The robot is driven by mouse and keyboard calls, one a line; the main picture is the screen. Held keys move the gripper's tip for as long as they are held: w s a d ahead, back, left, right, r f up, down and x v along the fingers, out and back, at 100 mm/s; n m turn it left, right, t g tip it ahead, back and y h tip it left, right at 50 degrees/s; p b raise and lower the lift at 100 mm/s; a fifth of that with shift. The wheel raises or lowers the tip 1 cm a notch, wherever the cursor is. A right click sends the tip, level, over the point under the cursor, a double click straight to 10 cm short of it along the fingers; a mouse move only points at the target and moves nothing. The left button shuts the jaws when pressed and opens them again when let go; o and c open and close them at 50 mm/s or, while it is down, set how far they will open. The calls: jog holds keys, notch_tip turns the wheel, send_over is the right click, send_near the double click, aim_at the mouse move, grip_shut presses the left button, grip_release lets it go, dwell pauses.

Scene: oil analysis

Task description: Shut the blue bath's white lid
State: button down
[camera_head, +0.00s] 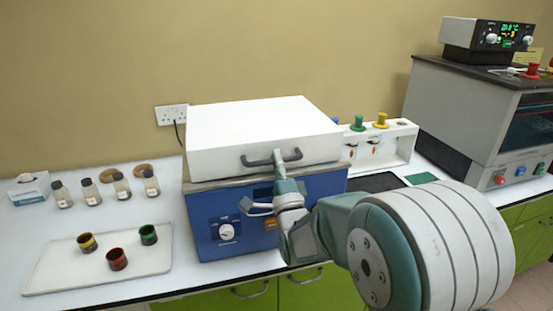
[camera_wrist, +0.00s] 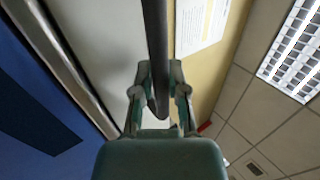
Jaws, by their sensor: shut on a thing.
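The blue bath (camera_head: 218,225) stands on the white counter, with a round white knob on its front. Its white lid (camera_head: 250,118) lies over the top, roughly level; I cannot tell whether its edge sits fully on the rim. A dark bar handle (camera_head: 258,162) is on the lid's front face. My gripper (camera_head: 281,170) is shut on this handle at the lid's front. In the wrist view the handle (camera_wrist: 155,40) runs between the two fingers of my gripper (camera_wrist: 160,80), with the white lid (camera_wrist: 105,50) and the blue bath (camera_wrist: 35,100) to the left.
A white tray (camera_head: 50,280) with three small cups lies left of the bath. Several small bottles (camera_head: 92,192) and a tissue box (camera_head: 29,190) stand behind it. A white rack (camera_head: 400,140) with coloured knobs and a large grey instrument (camera_head: 450,110) are on the right.

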jog(key=shift+f, duration=0.55)
jog(key=c, duration=0.9)
grip_release()
jog(key=shift+r, duration=0.1)
jog(key=v, duration=1.2)
jog(key=shift+a, duration=0.1)
